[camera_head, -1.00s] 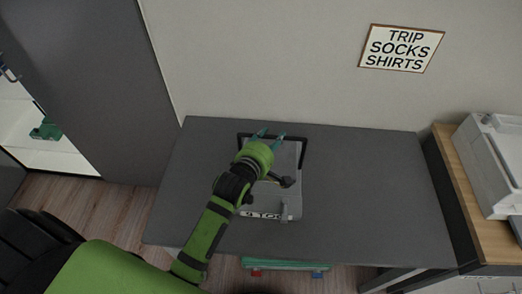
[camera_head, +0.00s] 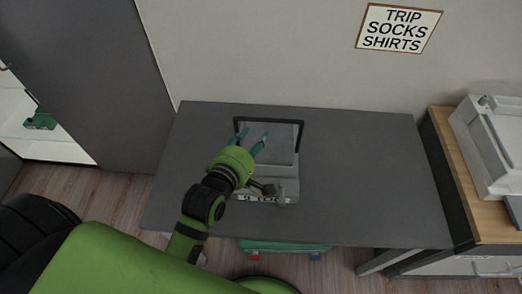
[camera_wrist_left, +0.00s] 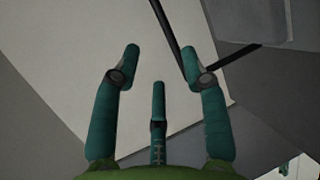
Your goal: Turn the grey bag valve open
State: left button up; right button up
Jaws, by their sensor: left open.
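The grey bag (camera_head: 286,165) lies on the dark desk, with a black bar handle (camera_head: 270,120) along its far side. White lettering on its near edge is partly hidden by my arm. A dark lever-like part (camera_head: 265,188) and a small light grey fitting (camera_head: 282,197) show near the front; I cannot tell for sure which is the valve or how it is turned. My left gripper (camera_head: 254,137) is over the bag's left part, its teal fingers spread and empty, pointing toward the handle. In the left wrist view the fingers (camera_wrist_left: 165,70) are apart, with a thin black bar beyond them.
The dark desk (camera_head: 365,180) has free room to the right of the bag. A white machine (camera_head: 490,140) stands on a wood-topped cabinet at right. A green case (camera_head: 285,246) shows below the desk's front edge. A wall sign (camera_head: 398,27) hangs behind.

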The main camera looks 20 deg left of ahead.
aim_at(282, 184)
jog(key=k+l, duration=0.1)
jog(key=l, duration=0.25)
jog(key=k+l, duration=0.1)
jog(key=l, duration=0.2)
jog(key=k+l, duration=0.1)
jog(key=l, duration=0.25)
jog(key=k+l+u, duration=0.1)
jog(key=l, duration=0.25)
